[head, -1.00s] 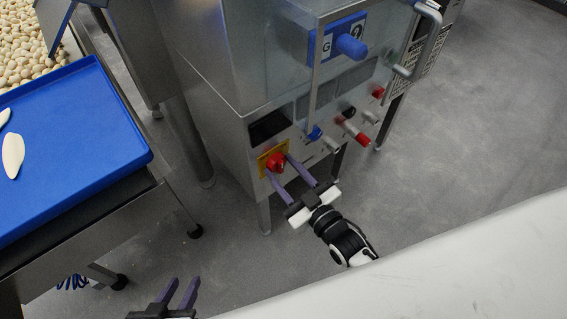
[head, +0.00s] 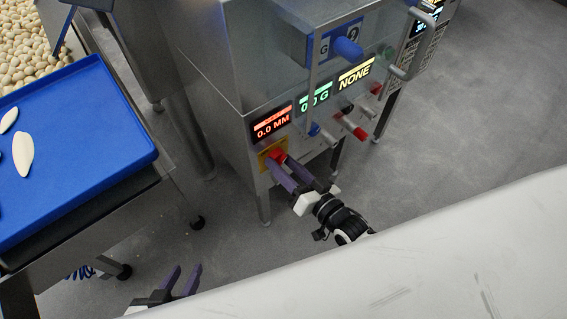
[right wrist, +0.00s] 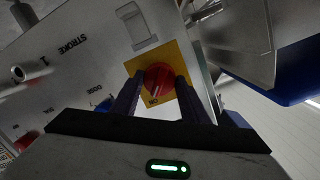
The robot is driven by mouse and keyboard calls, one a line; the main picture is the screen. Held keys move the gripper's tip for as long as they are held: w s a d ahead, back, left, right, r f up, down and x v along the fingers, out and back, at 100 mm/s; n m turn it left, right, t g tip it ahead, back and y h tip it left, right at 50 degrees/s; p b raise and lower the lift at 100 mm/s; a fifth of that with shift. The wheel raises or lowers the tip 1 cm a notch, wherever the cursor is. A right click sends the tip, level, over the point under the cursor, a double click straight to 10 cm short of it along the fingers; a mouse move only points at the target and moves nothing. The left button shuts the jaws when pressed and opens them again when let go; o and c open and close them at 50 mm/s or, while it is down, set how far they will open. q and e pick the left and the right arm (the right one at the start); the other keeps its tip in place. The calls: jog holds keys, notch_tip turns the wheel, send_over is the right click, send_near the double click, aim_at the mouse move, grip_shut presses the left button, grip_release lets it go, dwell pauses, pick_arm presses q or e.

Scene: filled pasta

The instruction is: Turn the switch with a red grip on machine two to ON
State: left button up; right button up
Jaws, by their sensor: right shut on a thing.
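The switch with the red grip (head: 277,156) sits on a yellow plate on the front of the steel machine (head: 190,45). In the right wrist view the red grip (right wrist: 158,80) lies between the two purple fingers, and "ON" is readable on the plate (right wrist: 140,68) beside it. My right gripper (head: 283,168) is shut on the red grip, its fingers on either side. The machine's displays are lit: a red one (head: 271,125) reads "0.0 MM", a green one reads "0.0 G", a yellow one "NONE". My left gripper (head: 182,280) is open and empty at the lower left, above the floor.
Other controls, a blue knob (head: 313,129) and a red-ended lever (head: 350,127), are right of the switch. A blue tray (head: 90,120) with pale pieces stands at left. A white surface (head: 430,255) fills the lower right. Grey floor is clear at right.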

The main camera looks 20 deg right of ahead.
dwell(0.6)
jog(key=o, duration=1.1)
jog(key=shift+c, duration=0.2)
jog(key=p+v, duration=0.1)
jog(key=v, duration=0.9)
jog(key=shift+s, duration=0.2)
jog(key=shift+r, duration=0.1)
